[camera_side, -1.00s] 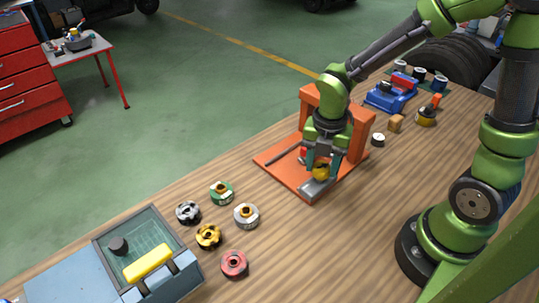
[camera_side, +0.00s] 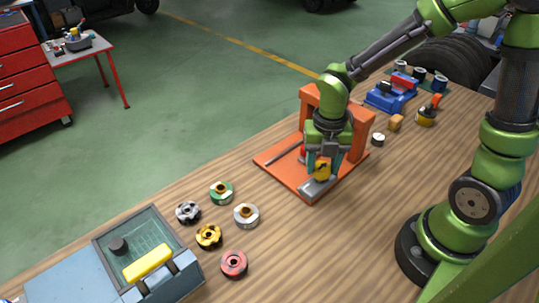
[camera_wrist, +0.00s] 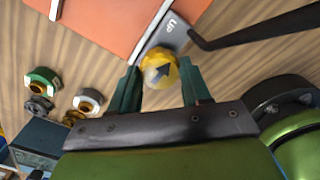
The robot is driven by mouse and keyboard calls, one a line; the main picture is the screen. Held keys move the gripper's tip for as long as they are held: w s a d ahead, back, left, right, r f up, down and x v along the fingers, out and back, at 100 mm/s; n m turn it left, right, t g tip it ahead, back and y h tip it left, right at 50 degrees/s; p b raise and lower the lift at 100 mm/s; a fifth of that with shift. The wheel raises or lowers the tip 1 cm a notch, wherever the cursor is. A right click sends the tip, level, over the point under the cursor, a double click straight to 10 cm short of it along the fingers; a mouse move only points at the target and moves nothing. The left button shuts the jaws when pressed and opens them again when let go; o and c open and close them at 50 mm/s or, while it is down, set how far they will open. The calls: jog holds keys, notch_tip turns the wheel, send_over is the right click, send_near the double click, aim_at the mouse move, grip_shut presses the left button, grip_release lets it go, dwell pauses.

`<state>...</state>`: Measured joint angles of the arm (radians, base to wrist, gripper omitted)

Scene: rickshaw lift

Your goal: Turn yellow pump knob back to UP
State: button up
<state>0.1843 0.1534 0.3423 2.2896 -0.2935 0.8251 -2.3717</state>
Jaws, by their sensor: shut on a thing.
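The yellow pump knob (camera_side: 321,173) sits on a grey metal plate (camera_side: 313,189) at the front of the orange press frame (camera_side: 360,135). In the wrist view the knob (camera_wrist: 157,70) carries a dark arrow that points up and to the right. The label "UP" (camera_wrist: 171,25) is on the grey plate just above the knob. My gripper (camera_wrist: 161,82) is shut on the knob, with one teal finger on each side of it. In the side view my gripper (camera_side: 322,166) points down over the knob and its fingers partly hide it.
A dark bar (camera_wrist: 255,35) reaches close to the plate in the wrist view. Several round coloured parts, such as a red one (camera_side: 234,264), lie left of the orange base. A blue-grey box with a yellow handle (camera_side: 148,263) stands at the front left. Bare wood lies between.

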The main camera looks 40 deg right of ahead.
aim_at(322, 167)
jog(key=o, duration=1.1)
jog(key=shift+c, duration=0.2)
notch_tip(322, 167, up, 17)
